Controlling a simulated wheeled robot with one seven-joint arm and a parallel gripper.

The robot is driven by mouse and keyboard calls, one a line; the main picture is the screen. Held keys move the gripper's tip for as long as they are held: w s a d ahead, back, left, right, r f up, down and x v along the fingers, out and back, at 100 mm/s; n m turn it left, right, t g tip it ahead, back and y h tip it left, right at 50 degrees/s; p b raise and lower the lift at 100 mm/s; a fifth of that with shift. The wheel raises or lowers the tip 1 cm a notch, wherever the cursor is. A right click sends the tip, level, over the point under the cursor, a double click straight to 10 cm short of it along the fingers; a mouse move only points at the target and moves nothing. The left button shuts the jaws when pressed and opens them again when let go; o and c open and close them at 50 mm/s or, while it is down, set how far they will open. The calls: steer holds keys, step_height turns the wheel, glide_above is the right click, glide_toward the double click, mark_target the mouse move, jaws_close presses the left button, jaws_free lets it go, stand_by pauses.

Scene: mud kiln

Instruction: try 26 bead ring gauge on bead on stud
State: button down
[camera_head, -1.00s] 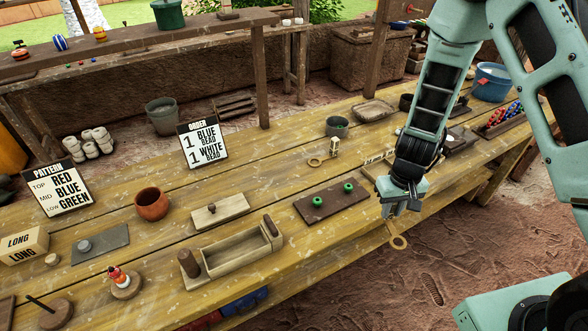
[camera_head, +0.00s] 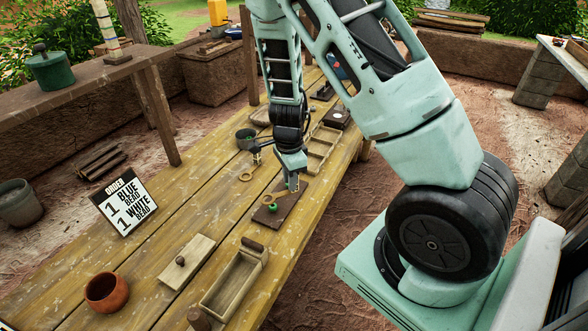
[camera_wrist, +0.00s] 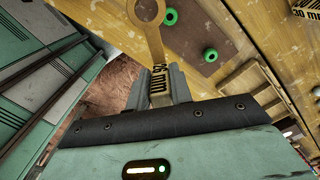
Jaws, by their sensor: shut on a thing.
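My gripper (camera_head: 292,186) is shut on the handle of a tan ring gauge (camera_head: 247,198), which reaches out to the left above the dark brown board (camera_head: 280,214). Two green beads sit on the board there, one (camera_wrist: 170,16) just right of the ring and one (camera_wrist: 210,55) farther right. The ring is beside the near bead, not visibly around it. In the head view one green bead (camera_head: 273,208) shows; the other is hidden.
A partitioned wooden tray (camera_head: 312,160) stands beyond my gripper. An order card (camera_head: 124,203) stands left.

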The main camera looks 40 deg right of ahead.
mark_target(295, 192)
steer(key=d+m, duration=0.1)
steer(key=m, duration=0.1)
steer(key=r+m, duration=0.1)
steer(key=m, duration=0.1)
steer(key=shift+s+d+r, duration=0.1)
steer(key=shift+d+r, duration=0.1)
steer(key=shift+d, duration=0.2)
steer(key=shift+f+b, duration=1.75)
steer(key=shift+f, duration=0.8)
steer(key=shift+f, duration=0.1)
steer(key=shift+f+b, duration=0.5)
steer(key=shift+f, duration=0.05)
steer(key=shift+f, duration=0.7)
stand_by(0.6)
steer(key=shift+r, duration=0.15)
stand_by(0.5)
steer(key=shift+r+p, duration=2)
steer(key=shift+r, duration=0.1)
